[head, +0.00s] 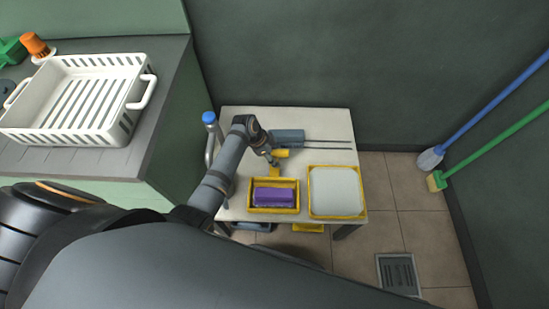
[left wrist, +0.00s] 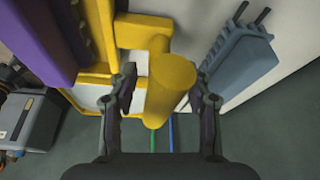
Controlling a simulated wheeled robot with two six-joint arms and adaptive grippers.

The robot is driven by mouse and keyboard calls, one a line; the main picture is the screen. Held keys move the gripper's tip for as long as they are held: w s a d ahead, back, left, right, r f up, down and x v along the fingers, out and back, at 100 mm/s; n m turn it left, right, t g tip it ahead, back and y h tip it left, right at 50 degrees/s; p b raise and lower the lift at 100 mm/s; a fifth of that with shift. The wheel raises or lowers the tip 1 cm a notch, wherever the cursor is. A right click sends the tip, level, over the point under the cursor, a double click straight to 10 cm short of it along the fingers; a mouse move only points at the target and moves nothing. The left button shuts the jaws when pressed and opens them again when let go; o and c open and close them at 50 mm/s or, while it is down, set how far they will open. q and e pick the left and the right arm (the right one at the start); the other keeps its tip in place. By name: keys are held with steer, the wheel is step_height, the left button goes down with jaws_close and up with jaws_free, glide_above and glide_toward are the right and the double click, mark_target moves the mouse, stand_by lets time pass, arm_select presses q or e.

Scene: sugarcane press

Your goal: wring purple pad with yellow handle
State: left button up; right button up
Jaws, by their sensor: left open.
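The purple pad (head: 272,195) lies in a yellow press frame (head: 296,208) at the front middle of the small white table; it also shows at the upper left of the left wrist view (left wrist: 40,40). The yellow handle (head: 281,153) stands at the back of the frame, partly hidden by my left gripper (head: 272,162). In the left wrist view, the handle's thick round grip (left wrist: 168,82) lies between the two open fingers of my left gripper (left wrist: 163,100). I see no clear contact on either side. My right gripper is not in view.
A yellow tray with a white fill (head: 335,190) stands right of the press. A blue-grey block with two rods (head: 287,137) lies behind it. A blue-capped tap or post (head: 209,118) is at the left. A white basket (head: 75,97) sits on the left counter.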

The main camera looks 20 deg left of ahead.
arm_select(q)
steer(key=shift+w+d+f, duration=0.1)
steer(key=shift+d+f, duration=0.05)
steer(key=shift+f, duration=0.35)
jaws_close()
steer(key=shift+r, duration=0.1)
